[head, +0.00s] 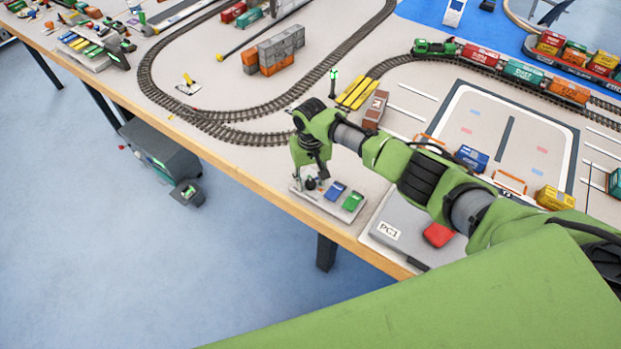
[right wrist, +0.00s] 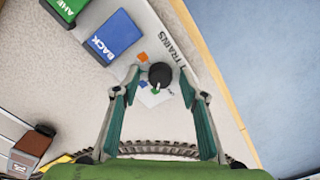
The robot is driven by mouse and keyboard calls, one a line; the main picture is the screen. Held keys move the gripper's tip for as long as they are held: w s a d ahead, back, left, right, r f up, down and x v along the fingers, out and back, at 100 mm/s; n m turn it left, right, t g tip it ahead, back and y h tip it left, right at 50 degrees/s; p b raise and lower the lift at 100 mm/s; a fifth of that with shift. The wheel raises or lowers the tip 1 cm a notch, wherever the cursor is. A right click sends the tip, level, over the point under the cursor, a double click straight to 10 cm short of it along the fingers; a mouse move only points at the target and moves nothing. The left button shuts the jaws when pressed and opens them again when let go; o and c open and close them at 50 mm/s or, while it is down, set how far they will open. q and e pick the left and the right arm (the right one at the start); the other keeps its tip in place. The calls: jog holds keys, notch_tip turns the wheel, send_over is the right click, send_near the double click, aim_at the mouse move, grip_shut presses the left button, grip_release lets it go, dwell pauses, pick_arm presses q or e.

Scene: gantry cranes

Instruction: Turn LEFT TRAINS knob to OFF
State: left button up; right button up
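The black round knob (right wrist: 160,75) sits on a pale control panel (right wrist: 190,105) in the right wrist view. A small pale-and-green mark shows on its lower edge. Beside it are an orange square, a white label and print of which "TRAINS" can be read. My right gripper (right wrist: 160,78) is open, with one finger on each side of the knob; I cannot tell whether they touch it. In the head view my right gripper (head: 318,178) is over the left end of the panel (head: 325,204), at the table's front edge. My left gripper is not in view.
A blue BACK button (right wrist: 113,37) and a green button (right wrist: 66,8) are on the same panel. A grey box (head: 397,226) with a red button stands to its right. Track (head: 235,130) and a brown wagon (head: 376,108) lie behind. Open floor is in front.

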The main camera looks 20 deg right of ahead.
jog(key=c, duration=1.1)
jog(key=shift+n, duration=0.3)
jog(key=n, duration=0.3)
jog(key=shift+n, duration=2)
jog(key=o, duration=1.1)
